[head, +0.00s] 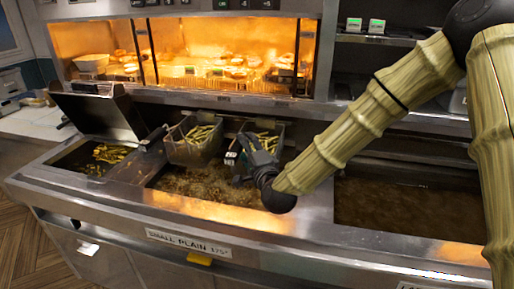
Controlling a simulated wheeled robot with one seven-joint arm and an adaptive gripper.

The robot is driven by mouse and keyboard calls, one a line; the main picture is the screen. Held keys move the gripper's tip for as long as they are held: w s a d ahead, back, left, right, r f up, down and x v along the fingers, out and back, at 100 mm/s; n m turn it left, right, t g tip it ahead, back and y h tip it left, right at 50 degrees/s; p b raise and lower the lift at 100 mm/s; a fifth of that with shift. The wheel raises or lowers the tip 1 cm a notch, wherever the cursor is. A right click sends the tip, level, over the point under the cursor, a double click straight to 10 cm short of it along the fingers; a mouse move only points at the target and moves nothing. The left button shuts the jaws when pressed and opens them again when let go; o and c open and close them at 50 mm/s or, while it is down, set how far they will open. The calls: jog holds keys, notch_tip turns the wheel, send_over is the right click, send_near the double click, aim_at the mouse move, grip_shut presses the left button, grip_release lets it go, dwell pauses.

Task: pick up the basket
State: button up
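Two metal fry baskets with fries in them sit over the middle fryer vat. The left basket (194,152) stands clear of my arm. The right basket (275,133) is partly hidden behind my gripper (248,148). My dark gripper is at the front of the right basket, close to or touching it. The fingers blend with the dark parts there, so I cannot tell whether they are open or shut on the basket or its handle.
The middle vat (205,186) holds bubbling oil. A right vat (400,205) holds dark, still oil. At left is a bin of fries (103,155) under a raised lid (100,112). A lit warming cabinet (190,50) stands behind. The steel front ledge (210,210) is clear.

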jog(key=shift+p+x, duration=0.6)
jog(key=shift+x, duration=1.1)
jog(key=shift+a+f, duration=0.1)
jog(key=shift+c, duration=0.2)
grip_shut()
